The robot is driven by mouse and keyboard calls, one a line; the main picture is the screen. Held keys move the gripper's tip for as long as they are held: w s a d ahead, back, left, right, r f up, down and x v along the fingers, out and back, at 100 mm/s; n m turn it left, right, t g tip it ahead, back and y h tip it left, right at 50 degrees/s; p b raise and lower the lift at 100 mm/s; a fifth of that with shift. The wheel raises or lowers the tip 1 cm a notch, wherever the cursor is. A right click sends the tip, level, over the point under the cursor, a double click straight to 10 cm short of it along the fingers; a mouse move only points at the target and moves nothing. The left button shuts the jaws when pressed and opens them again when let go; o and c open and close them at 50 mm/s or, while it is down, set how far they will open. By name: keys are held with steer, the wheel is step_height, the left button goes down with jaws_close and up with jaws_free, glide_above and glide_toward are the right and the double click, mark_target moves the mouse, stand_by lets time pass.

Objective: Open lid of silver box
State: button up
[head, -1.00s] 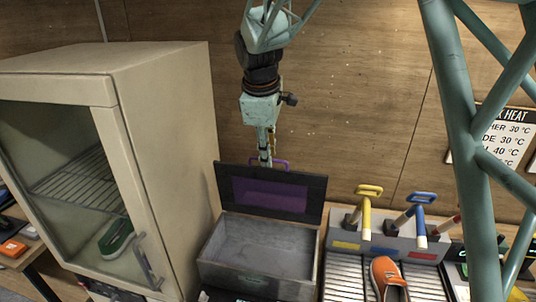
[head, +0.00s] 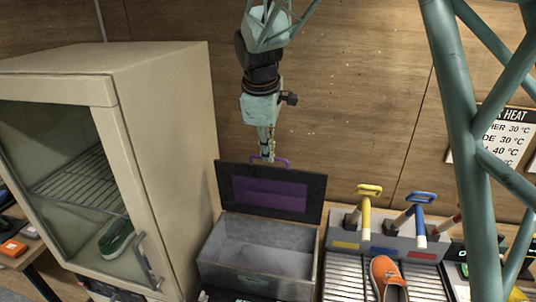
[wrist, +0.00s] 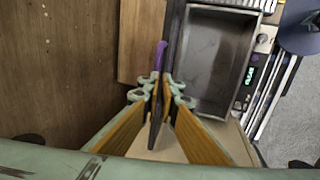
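The silver box (head: 225,272) is a grey open-topped container in the middle of the head view. Its dark lid (head: 318,195) with a purple inner panel (head: 270,193) stands upright at the back edge, so the box is open and looks empty inside. A purple handle (head: 284,163) sits on the lid's top edge. My gripper (head: 266,156) is at the handle, pointing down. In the wrist view its fingers (wrist: 161,88) straddle the lid edge beside the purple handle (wrist: 160,54), with narrow gaps. The fingers look parted, and contact is hard to judge.
A beige cabinet (head: 165,130) with a green shoe (head: 115,238) inside stands to the left. An orange shoe (head: 386,274) and a rack (head: 375,242) with yellow- and blue-handled tools are to the right. A wooden wall is close behind the lid.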

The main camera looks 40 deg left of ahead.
steer(key=o, duration=0.5)
steer(key=shift+f, duration=0.2)
steer(key=shift+s, duration=0.1)
steer(key=shift+r, duration=0.2)
steer(key=shift+w+a+r+p+v, duration=0.1)
steer(key=shift+w+a+p+v, duration=0.1)
steer(key=shift+p+v, duration=1.85)
steer(key=shift+w+a+r+p+v, duration=0.15)
steer(key=shift+p+v, duration=0.6)
steer(key=shift+v, duration=2.6)
steer(key=shift+w+a+f+p+v, duration=0.1)
steer(key=shift+w+p+v, duration=0.1)
steer(key=shift+p+v, duration=1.85)
steer(key=shift+s+d+r+b, duration=0.1)
steer(key=shift+s+r+b, duration=0.05)
steer(key=shift+r+b, duration=0.5)
steer(key=shift+v, duration=3.75)
steer(key=shift+f, duration=0.1)
